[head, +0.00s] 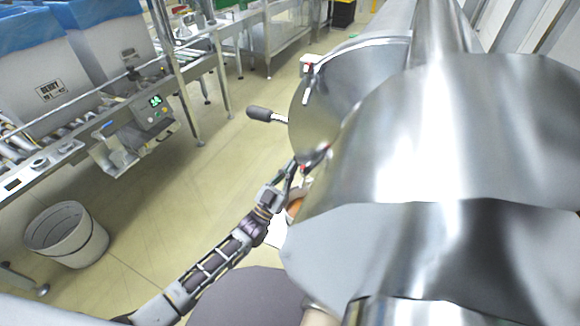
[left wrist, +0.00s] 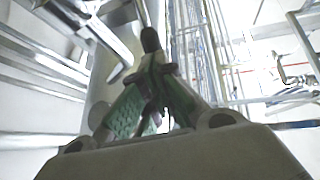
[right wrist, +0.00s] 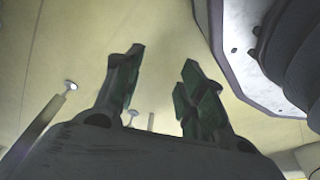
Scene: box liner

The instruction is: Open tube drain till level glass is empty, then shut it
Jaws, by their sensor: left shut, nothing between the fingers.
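A large shiny steel tube or vessel (head: 420,120) fills the right of the head view. My left gripper (head: 301,168) is at its lower left edge, beside small red-marked fittings (head: 318,156). I cannot tell whether it touches them or which one is the drain. In the left wrist view the gripper (left wrist: 153,78) has its green-padded fingers together, with nothing between them. A white and red fitting with a short bar (head: 308,68) is on the vessel's end; I cannot tell whether it is the level glass. My right gripper (right wrist: 160,75) is open and empty in the right wrist view.
A dark-ended handle (head: 262,113) sticks out left of the vessel. An orange-brown object (head: 295,207) is partly hidden below my left gripper. A white bin (head: 66,236) stands on the floor at left, below a conveyor (head: 40,172) with blue-lined boxes. Floor between is clear.

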